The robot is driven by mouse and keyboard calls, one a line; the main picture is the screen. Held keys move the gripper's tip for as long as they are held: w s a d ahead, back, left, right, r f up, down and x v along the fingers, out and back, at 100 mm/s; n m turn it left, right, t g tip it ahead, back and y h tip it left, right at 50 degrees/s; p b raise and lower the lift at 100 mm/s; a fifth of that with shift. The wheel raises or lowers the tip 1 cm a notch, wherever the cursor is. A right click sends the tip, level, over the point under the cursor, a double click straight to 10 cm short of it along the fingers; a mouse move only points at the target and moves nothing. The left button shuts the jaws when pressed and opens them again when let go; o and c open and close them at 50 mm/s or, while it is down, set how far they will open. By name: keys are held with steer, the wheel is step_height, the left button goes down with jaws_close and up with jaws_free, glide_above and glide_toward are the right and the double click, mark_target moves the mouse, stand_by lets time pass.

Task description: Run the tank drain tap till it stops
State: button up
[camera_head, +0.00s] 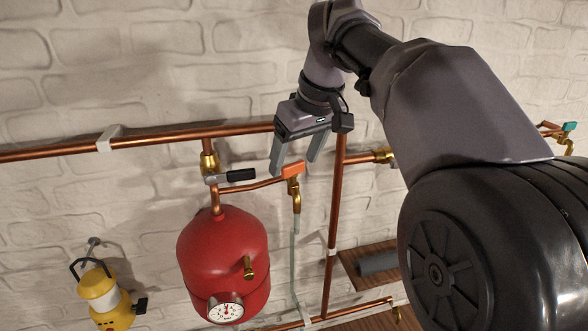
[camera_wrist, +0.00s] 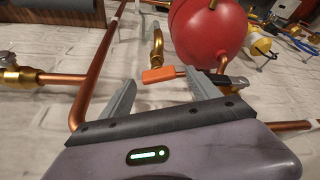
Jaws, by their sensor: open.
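The red tank (camera_head: 222,262) hangs on the wall under the copper pipe, with a round dial gauge (camera_head: 225,311) at its lower front. A small brass tap with an orange handle (camera_head: 293,171) sits on a branch pipe to the right of the tank's top, with a pale hose (camera_head: 294,262) running down from it. My gripper (camera_head: 293,168) is open, its fingers pointing down around the height of the orange handle. In the wrist view, the orange handle (camera_wrist: 160,74) shows between and just beyond the open fingers (camera_wrist: 160,92). I cannot tell if they touch it.
A black-handled lever valve (camera_head: 238,175) sits just left of the tap, above the tank. A vertical copper pipe (camera_head: 334,215) stands close to the right. A yellow lantern (camera_head: 103,295) hangs at lower left. A wooden shelf (camera_head: 352,262) is at right.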

steer(key=shift+w+a+f, duration=0.15)
steer(key=shift+a+f, duration=0.1)
steer(key=shift+f, duration=0.25)
steer(key=shift+w+d+f, duration=0.1)
steer(key=shift+d+f, duration=0.05)
steer(key=shift+d, duration=0.05)
steer(key=c, duration=1.4)
steer(key=shift+o, duration=0.2)
steer(key=m+h, duration=0.1)
steer(key=m, duration=0.3)
steer(key=shift+a+m+t+h, duration=0.15)
steer(key=shift+m+t+h, duration=0.15)
steer(key=shift+t+h, duration=0.1)
steer(key=o, duration=1.4)
steer(key=shift+c, duration=0.2)
steer(key=p+v, duration=0.5)
steer(key=v, duration=1.2)
steer(key=shift+r, duration=0.3)
